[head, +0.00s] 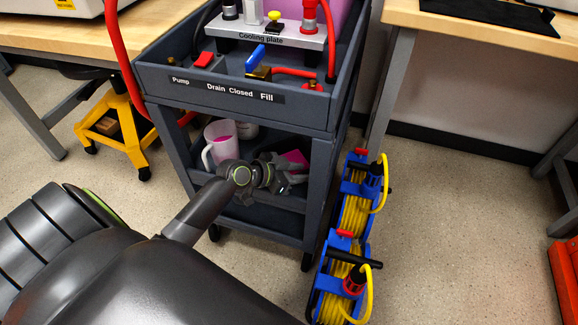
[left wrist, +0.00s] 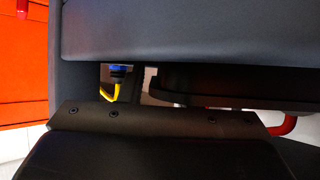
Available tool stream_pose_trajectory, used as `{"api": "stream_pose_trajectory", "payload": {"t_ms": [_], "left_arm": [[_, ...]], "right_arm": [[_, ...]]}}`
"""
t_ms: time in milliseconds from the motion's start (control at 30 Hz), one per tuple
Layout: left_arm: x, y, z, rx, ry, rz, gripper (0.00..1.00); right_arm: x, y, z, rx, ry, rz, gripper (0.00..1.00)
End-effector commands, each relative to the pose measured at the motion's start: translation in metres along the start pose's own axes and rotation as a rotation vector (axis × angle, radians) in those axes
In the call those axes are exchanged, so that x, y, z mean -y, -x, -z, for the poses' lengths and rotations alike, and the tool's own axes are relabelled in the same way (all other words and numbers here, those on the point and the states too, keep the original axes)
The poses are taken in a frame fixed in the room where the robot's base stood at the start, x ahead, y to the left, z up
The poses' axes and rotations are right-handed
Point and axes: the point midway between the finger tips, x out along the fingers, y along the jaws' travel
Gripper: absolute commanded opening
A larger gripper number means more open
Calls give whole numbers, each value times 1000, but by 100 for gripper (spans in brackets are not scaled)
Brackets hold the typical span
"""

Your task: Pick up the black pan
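I cannot make out the black pan for certain in either view. My left gripper (head: 288,174) reaches in at the lower shelf (head: 272,214) of the dark grey cart, in front of a pink thing (head: 296,158). The gripper is small and partly blocked by its own wrist, so I cannot tell whether its fingers are open or shut. In the left wrist view, dark surfaces fill most of the picture, with a dark rounded shape (left wrist: 215,84) under a grey panel; I cannot tell what it is. My right gripper is not in view.
A white jug (head: 217,146) with pink contents stands left of the gripper on the shelf. The cart's labelled top tray (head: 215,92) overhangs it. Blue reels (head: 357,205) with yellow cable stand on the floor to the right. A yellow stand (head: 120,128) is at left.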

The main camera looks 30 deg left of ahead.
Motion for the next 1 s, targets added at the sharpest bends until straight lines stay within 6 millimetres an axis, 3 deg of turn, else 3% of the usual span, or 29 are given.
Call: {"api": "stream_pose_trajectory", "payload": {"t_ms": [267, 500, 1000], "left_arm": [[0, -1, 0, 0, 0, 0, 29], [0, -1, 0, 0, 0, 0, 0], [0, -1, 0, -1, 3, -1, 0]], "right_arm": [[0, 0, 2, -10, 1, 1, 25], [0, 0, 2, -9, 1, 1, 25], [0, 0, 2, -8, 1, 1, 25]]}}
